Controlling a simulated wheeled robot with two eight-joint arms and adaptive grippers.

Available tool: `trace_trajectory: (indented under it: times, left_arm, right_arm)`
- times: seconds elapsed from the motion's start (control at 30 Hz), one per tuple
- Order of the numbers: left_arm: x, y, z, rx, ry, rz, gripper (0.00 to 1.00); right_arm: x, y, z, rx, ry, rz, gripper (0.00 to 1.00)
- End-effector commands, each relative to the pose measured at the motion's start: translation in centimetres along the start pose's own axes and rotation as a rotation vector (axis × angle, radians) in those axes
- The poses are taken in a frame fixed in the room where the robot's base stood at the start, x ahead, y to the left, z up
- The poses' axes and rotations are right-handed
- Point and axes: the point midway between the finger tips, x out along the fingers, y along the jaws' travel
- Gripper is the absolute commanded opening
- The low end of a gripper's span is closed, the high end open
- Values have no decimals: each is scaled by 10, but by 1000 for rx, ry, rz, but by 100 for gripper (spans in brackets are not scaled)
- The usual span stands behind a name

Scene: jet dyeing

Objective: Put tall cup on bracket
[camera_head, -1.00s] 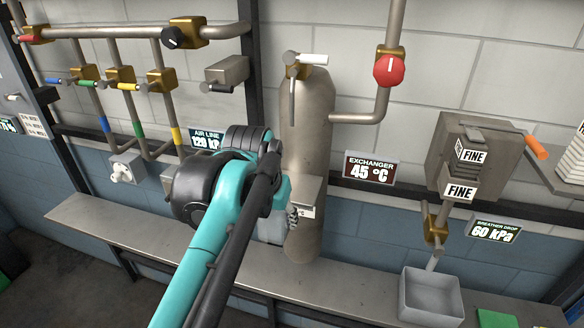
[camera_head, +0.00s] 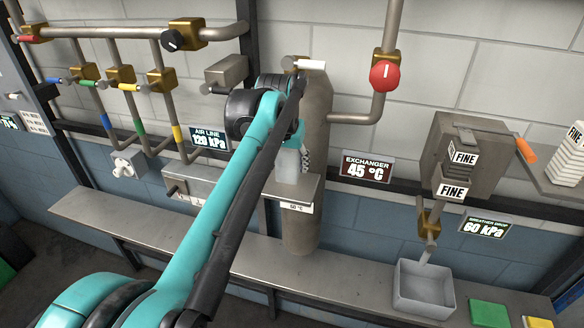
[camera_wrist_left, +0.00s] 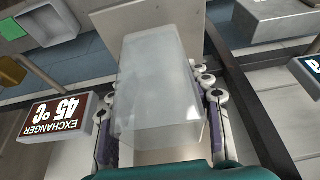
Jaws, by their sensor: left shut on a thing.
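The tall cup (camera_head: 288,166) is pale and translucent. It is upright over the bracket (camera_head: 305,193), a grey metal ledge with a "60 °C" label in front of the tall metal cylinder. I cannot tell whether the cup's base touches the ledge. My left gripper (camera_head: 300,155) is shut on the cup, its fingers partly hidden behind my arm in the head view. In the left wrist view the cup (camera_wrist_left: 158,85) sits between the two fingers (camera_wrist_left: 160,125). My right gripper is not in view.
The cylinder (camera_head: 308,235) stands directly behind the bracket. The exchanger sign (camera_head: 367,167) and a pipe with a red knob (camera_head: 384,74) are to the right. A long metal bench (camera_head: 225,250) runs below, mostly clear, with an open grey bin (camera_head: 425,290) at right.

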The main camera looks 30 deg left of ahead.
Motion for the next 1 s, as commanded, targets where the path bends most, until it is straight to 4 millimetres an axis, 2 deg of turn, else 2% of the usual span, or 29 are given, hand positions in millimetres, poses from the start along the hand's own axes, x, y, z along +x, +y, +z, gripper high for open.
trace_trajectory:
  times: [0.13,0.3,0.4,0.77,0.8,0.87,1.0]
  left_arm:
    - [6,0,-14,0,0,0,19]
    - [30,0,-2,0,0,0,19]
    - [37,0,1,0,0,0,19]
    - [41,0,3,0,0,0,19]
    - [41,0,3,0,0,0,55]
    - [41,0,3,0,0,0,70]
    - [41,0,3,0,0,0,70]
  right_arm:
    - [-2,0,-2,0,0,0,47]
    - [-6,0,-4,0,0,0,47]
    - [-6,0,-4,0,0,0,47]
    - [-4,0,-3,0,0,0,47]
    - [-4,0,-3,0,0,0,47]
    - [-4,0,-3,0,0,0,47]
    - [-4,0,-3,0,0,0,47]
